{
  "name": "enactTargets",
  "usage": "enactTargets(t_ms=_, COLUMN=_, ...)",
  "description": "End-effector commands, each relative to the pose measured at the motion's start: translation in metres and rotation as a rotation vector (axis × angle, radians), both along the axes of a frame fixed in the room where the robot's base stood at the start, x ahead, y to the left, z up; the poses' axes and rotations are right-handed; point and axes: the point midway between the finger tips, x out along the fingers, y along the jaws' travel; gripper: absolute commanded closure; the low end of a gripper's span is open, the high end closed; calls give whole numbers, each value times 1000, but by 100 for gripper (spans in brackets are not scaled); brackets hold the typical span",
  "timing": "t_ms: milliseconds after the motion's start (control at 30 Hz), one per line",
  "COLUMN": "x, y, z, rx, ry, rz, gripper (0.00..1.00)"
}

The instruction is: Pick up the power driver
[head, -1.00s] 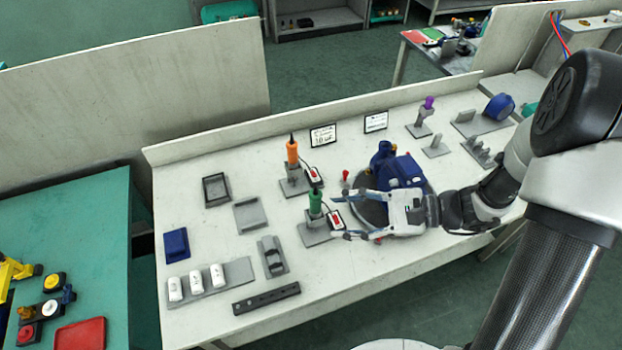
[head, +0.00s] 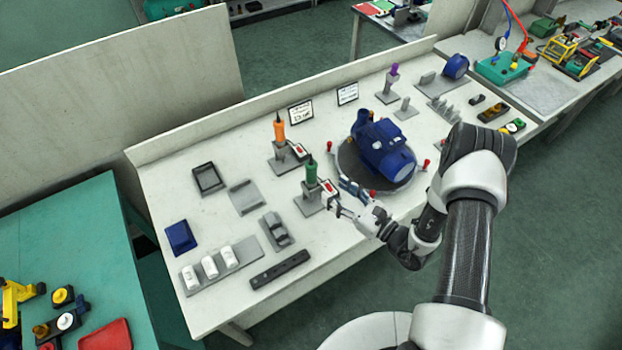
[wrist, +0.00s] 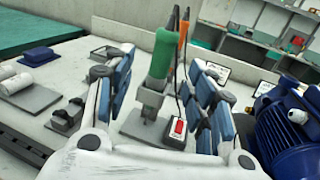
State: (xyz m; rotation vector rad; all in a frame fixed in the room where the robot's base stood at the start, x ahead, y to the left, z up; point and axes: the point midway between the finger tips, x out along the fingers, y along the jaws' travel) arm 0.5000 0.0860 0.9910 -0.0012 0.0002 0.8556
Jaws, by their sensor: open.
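A green-handled power driver (head: 311,172) stands upright in a grey stand (head: 309,204) on the white bench, with a cable and a box with a red switch (head: 328,188) beside it. A similar orange-handled driver (head: 279,131) stands in its own stand further back. My gripper (head: 343,196) is open and empty, just right of and in front of the green driver. In the wrist view, the green handle (wrist: 162,54) shows between the two blue-padded fingers, ahead of them and apart from both. The orange driver (wrist: 183,33) is partly hidden behind it.
A blue pump (head: 382,147) on a round plate stands close to the right of my gripper. Grey fixtures, a blue block (head: 180,237) and white pieces (head: 209,267) lie to the left. The bench's front edge is below my gripper.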

Motion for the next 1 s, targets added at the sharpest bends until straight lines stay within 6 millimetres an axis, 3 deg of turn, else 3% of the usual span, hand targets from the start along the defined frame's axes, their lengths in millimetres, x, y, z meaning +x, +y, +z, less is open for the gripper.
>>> enactTargets(t_ms=200, x=28, y=34, z=0, rx=-1, ry=-2, rz=5, gripper=49)
enactTargets(t_ms=467, x=42, y=47, z=0, rx=0, ry=0, rz=1, gripper=49)
enactTargets(t_ms=800, x=76, y=77, z=2, rx=0, ry=-1, rz=2, gripper=49)
enactTargets(t_ms=1000, x=79, y=80, z=2, rx=1, ry=1, rz=1, gripper=49)
